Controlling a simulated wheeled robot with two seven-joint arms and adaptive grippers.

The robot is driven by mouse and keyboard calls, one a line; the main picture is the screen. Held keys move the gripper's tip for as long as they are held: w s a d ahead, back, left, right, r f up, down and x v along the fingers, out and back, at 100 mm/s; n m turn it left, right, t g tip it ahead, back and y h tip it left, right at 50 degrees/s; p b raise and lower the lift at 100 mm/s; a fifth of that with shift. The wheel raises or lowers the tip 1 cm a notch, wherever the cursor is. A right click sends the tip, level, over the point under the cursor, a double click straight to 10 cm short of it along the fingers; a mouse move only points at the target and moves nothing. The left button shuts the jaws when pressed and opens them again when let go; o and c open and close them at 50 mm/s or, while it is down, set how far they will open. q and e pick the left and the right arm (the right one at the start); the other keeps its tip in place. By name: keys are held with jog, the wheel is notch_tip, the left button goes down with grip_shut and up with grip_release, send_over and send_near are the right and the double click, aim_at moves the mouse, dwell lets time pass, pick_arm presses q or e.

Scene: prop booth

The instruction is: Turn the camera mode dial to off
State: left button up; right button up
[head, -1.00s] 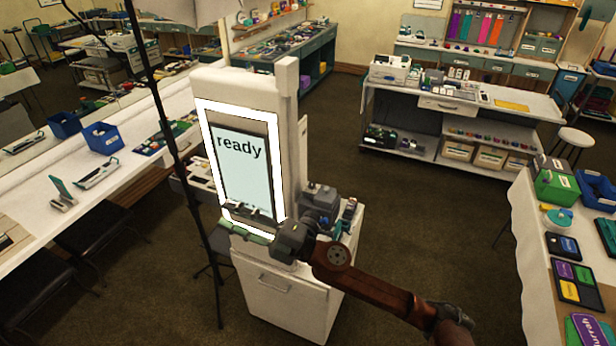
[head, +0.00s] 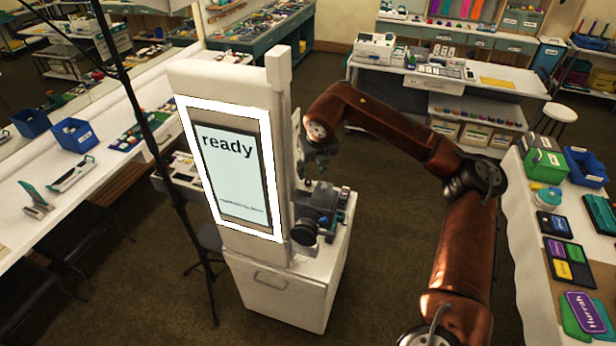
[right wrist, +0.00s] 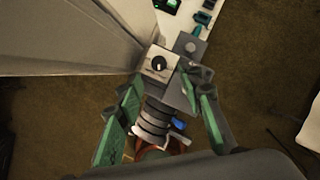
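The camera (head: 318,208) sits on the white cabinet's shelf, right of the lit "ready" screen. In the right wrist view its ringed black lens (right wrist: 152,125) lies between my fingers. The mode dial (right wrist: 159,64) is a dark round knob with a pale mark on a light square plate on the camera's top. In the head view the right gripper (head: 322,166) is small and dark over the camera. My left gripper is not in view.
The booth's white panel with the screen (head: 233,172) rises close to the left of the camera. A black stand pole (head: 150,130) is farther left. Small items lie on the shelf behind the camera. A table with a green box (head: 543,165) is at right.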

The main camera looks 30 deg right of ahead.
aim_at(308, 181)
jog(key=p+x, duration=0.1)
jog(key=x, duration=0.4)
jog(key=shift+a+f, duration=0.1)
jog(key=shift+w+f+p, duration=0.2)
jog(key=shift+f+p, duration=0.15)
jog(key=shift+f, duration=0.2)
grip_shut()
